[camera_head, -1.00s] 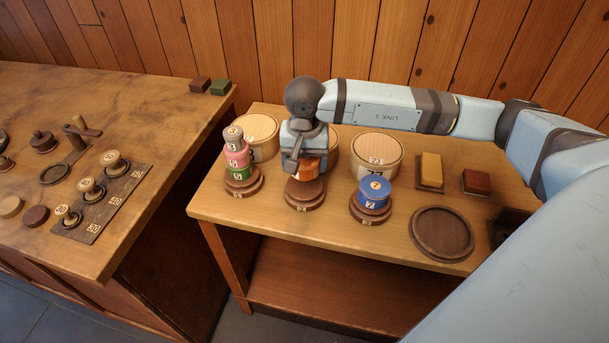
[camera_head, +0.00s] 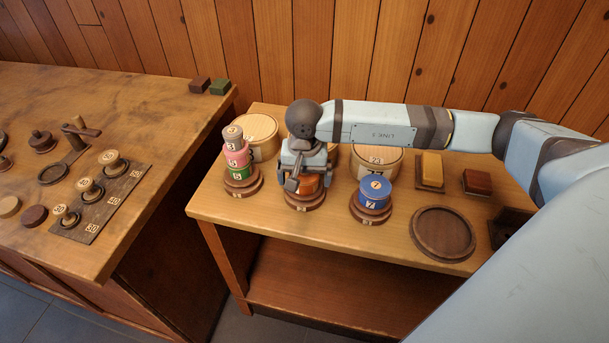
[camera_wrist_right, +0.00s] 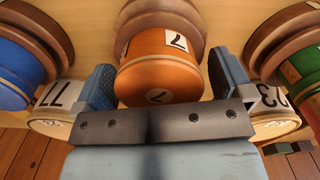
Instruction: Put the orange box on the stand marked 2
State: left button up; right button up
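The orange box (camera_head: 307,187), a round lidded box labelled 7, sits on the middle dark stand (camera_head: 304,203) of a row of three. In the right wrist view the orange box (camera_wrist_right: 158,66) rests against the stand (camera_wrist_right: 160,15). My right gripper (camera_head: 309,184) is around the box, also in the right wrist view (camera_wrist_right: 162,85). Its fingers stand on either side, with a narrow gap at the right one; at the left one, contact is hard to judge. The stand's small label is too small to read. My left gripper is out of view.
The left stand (camera_head: 243,188) carries a pink and green stack (camera_head: 237,156). The right stand (camera_head: 370,212) holds a blue box (camera_head: 374,193). Pale round boxes (camera_head: 377,165) stand behind. An empty dark round tray (camera_head: 441,233) lies to the right, below yellow (camera_head: 431,167) and red-brown blocks (camera_head: 477,182).

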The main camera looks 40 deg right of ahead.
jog(key=shift+r, duration=0.45)
notch_tip(320, 180, up, 12)
jog(key=shift+f+p, duration=0.25)
jog(key=shift+p, duration=0.2)
